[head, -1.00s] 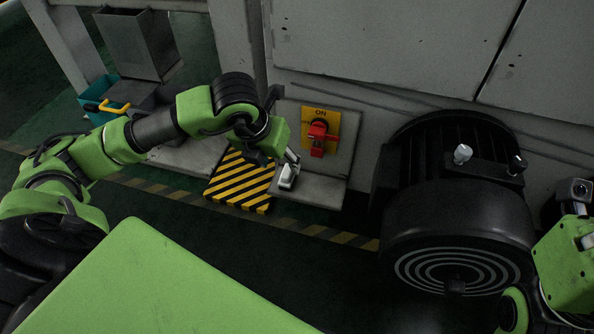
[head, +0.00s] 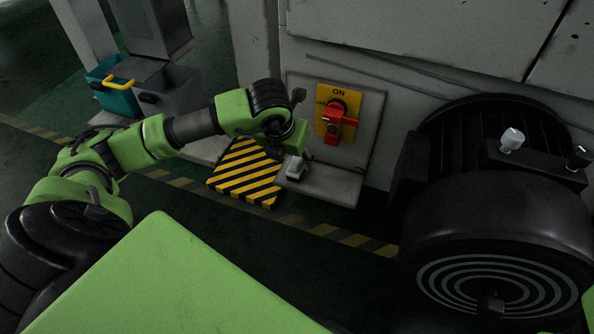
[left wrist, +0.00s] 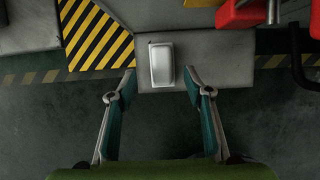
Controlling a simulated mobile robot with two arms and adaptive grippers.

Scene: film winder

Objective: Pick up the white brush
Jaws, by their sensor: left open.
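The white brush, a small pale block (head: 296,168), lies on a grey ledge (head: 335,187) below the red switch. In the left wrist view the white brush (left wrist: 161,65) shows as an upright pale rectangle near the ledge's front edge. My left gripper (head: 294,154) is just over the brush in the head view. In the left wrist view my left gripper (left wrist: 159,84) is open and empty, its fingertips either side of the brush's near end with gaps on both sides. I cannot tell the height between them. My right gripper is not in view.
A yellow plate with a red switch (head: 338,118) is on the wall behind the ledge. A black-and-yellow striped plate (head: 246,176) adjoins the ledge on the left. A large black motor (head: 497,205) stands to the right. A teal bin (head: 113,97) stands at the far left.

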